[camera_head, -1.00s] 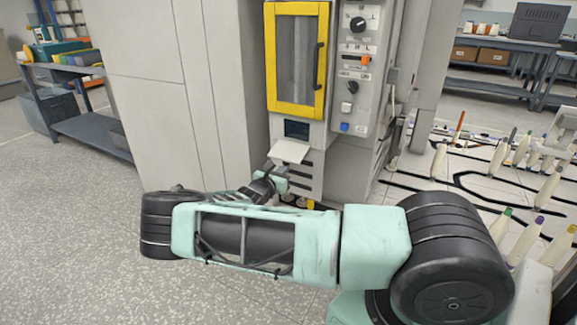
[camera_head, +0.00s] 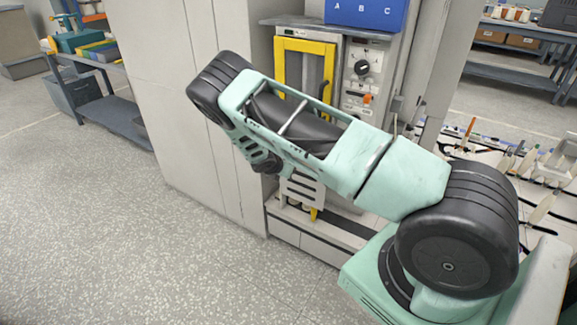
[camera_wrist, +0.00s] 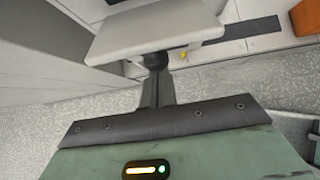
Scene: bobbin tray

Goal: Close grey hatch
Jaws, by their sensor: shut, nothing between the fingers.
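The grey hatch (camera_wrist: 160,32) is a light grey flap with rounded edges, filling the top middle of the wrist view. It stands out from the machine front. My gripper (camera_wrist: 156,62) is shut and empty, its dark fingertips at the near edge of the hatch. They overlap that edge in the picture; I cannot tell whether they touch it.
The machine has a yellow-framed door (camera_head: 322,66) and a control panel (camera_head: 362,72). A blue box (camera_head: 362,12) sits on top. Tall grey cabinets (camera_head: 190,110) stand left of it. The speckled floor (camera_head: 130,240) is clear at front left.

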